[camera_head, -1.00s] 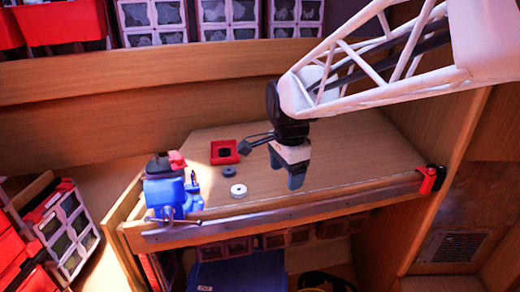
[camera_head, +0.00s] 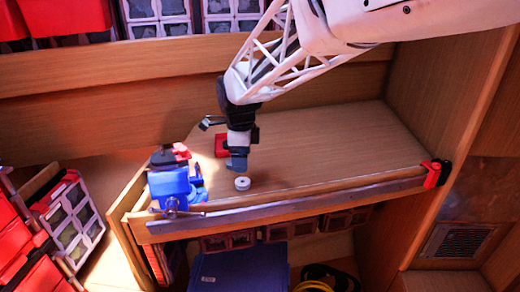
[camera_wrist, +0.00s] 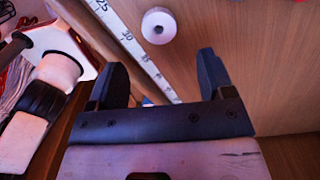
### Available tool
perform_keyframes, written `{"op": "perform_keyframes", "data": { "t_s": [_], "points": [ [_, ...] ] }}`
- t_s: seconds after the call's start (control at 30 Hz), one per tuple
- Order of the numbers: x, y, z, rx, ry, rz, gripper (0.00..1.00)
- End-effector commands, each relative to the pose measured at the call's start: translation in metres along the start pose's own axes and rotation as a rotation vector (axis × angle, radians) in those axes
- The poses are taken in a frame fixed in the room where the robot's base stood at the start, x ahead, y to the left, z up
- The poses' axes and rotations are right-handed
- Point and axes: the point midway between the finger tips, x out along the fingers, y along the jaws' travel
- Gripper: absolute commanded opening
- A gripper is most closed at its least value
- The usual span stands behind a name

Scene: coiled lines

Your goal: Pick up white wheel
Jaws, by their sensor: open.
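The white wheel (camera_head: 242,183) is a small round disc with a dark centre hole, lying flat on the wooden bench near its front edge. In the wrist view the white wheel (camera_wrist: 159,25) lies ahead of the fingers, close to the ruler strip and touched by neither finger. My gripper (camera_head: 237,168) is just behind and above the wheel in the head view, pointing down. In the wrist view my gripper (camera_wrist: 162,80) is open, with nothing between its two dark fingers.
A blue vise (camera_head: 170,185) stands left of the wheel on the bench. A red square tray (camera_head: 221,143) is behind my gripper, partly hidden. A ruler strip (camera_wrist: 135,45) runs along the bench's front edge. The bench (camera_head: 330,150) is clear to the right.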

Motion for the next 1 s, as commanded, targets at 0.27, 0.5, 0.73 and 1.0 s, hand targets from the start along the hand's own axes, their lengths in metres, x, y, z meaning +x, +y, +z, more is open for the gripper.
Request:
{"op": "perform_keyframes", "data": {
  "t_s": [0.27,0.5,0.73,1.0],
  "points": [
    [0.018,0.0,0.0,-0.001,0.001,0.002,0.75],
    [0.026,0.0,0.0,-0.001,0.0,0.0,0.75],
    [0.026,0.0,0.0,-0.001,0.0,0.0,0.75],
    [0.046,0.001,0.0,-0.001,0.001,0.002,0.75]
  ]
}}
